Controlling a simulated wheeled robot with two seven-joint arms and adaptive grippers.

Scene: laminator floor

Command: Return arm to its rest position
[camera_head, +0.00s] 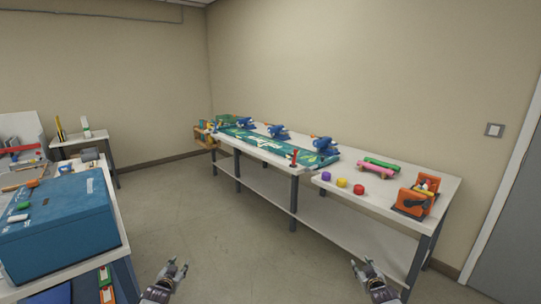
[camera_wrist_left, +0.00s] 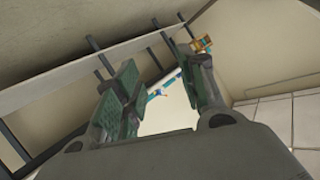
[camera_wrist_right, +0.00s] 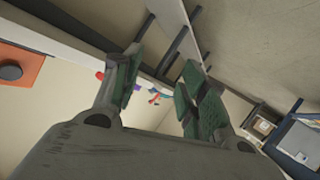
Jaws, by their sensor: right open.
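My left gripper (camera_head: 178,268) is low in the head view, left of centre, over the open floor. It is open, and its two fingers (camera_wrist_left: 160,90) stand apart with nothing between them in the left wrist view. My right gripper (camera_head: 361,265) is low in the head view, right of centre, in front of the long white table (camera_head: 310,170). It is open and empty, with its fingers (camera_wrist_right: 157,92) spread in the right wrist view. Both grippers are apart from the tables and touch nothing visible.
The long table holds a green mat (camera_head: 262,142), blue tools (camera_head: 278,131), pink and green rollers (camera_head: 378,168), coloured pucks (camera_head: 342,182) and an orange device (camera_head: 416,197). A blue box (camera_head: 60,225) stands on the left bench. The floor (camera_head: 205,225) between is clear.

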